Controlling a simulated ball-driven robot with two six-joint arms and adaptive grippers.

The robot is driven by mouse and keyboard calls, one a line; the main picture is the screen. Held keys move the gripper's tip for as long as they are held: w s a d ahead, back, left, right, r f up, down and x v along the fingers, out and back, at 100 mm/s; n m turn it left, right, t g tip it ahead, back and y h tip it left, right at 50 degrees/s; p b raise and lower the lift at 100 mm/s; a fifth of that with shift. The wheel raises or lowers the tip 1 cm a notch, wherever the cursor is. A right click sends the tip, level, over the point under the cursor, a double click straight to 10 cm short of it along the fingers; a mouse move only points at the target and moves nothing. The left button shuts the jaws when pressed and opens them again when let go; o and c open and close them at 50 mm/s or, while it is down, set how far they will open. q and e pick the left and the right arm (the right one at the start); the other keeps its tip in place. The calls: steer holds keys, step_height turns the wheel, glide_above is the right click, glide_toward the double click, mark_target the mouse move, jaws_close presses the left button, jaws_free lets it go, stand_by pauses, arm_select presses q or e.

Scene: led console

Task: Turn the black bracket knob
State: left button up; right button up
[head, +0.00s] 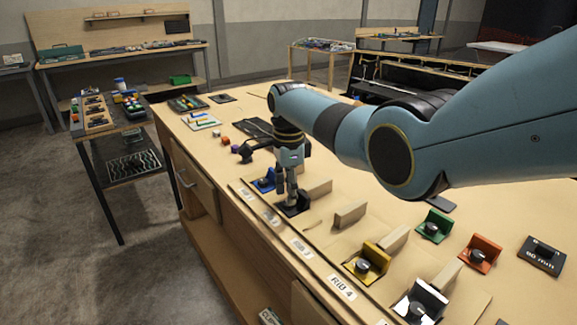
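The black bracket (300,209) stands in the row along the front of the workbench, between the blue bracket (262,182) and the yellow one. My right gripper (286,198) points down at the black bracket, its fingertips at or just above the knob. The fingers cover the knob, so its turn angle is hidden. I cannot tell whether the fingers touch it or are closed on it. My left gripper is not in view.
Yellow (377,252), white (428,296), green (438,221) and orange (484,248) brackets with knobs stand nearer on the workbench (335,275). Wooden blocks (351,214) stand behind the front row. A labelled strip runs along the front edge. A side table (108,128) holds parts at left.

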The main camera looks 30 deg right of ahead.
step_height(320, 180, up, 10)
stand_by(0.3)
steer(key=shift+f, duration=0.2)
